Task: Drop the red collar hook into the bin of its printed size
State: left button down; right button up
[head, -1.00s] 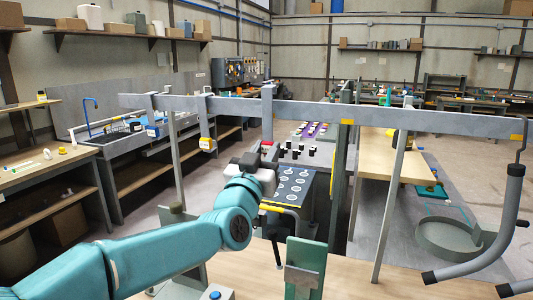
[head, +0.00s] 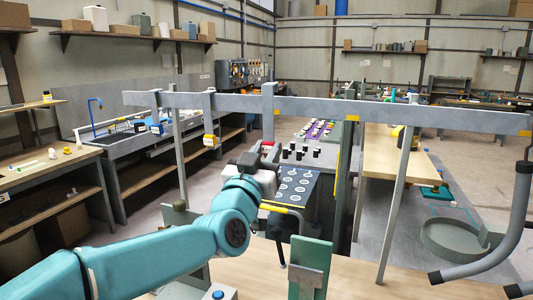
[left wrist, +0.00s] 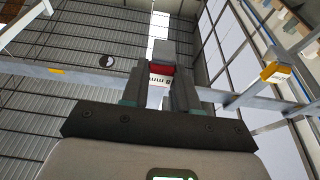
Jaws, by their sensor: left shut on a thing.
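The red collar hook hangs on the long grey rail (head: 320,108) as a grey upright strap with a red collar (head: 267,144) at its lower end. My left gripper (head: 262,160) is at that collar from below. In the left wrist view its fingers (left wrist: 160,85) are shut on the red collar (left wrist: 162,69). A white label with dark print shows just below the red band, partly hidden by the fingers; I cannot read the size surely. A yellow-collared hook (head: 210,140) hangs further left on the rail. My right gripper is not in view. I cannot make out the size bins.
A dark blue panel with pale rings (head: 293,187) stands beyond my left gripper, with several black knobs (head: 296,152) behind it. A green upright plate (head: 312,258) stands on the near wooden top. Bent grey tubes (head: 520,210) hang at the right. A rail post (head: 397,200) stands between.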

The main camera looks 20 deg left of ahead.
pick_arm(q)
jog(key=shift+s+a+r+b, duration=0.1)
jog(key=shift+s+r+b, duration=0.1)
jog(key=shift+s, duration=0.65)
jog(key=shift+s+d+r+b, duration=0.1)
jog(key=shift+s+r+b, duration=0.05)
jog(key=shift+s, duration=0.7)
jog(key=shift+s+a+r+b, duration=0.1)
jog(key=shift+s+r+b, duration=0.1)
jog(key=shift+s, duration=0.65)
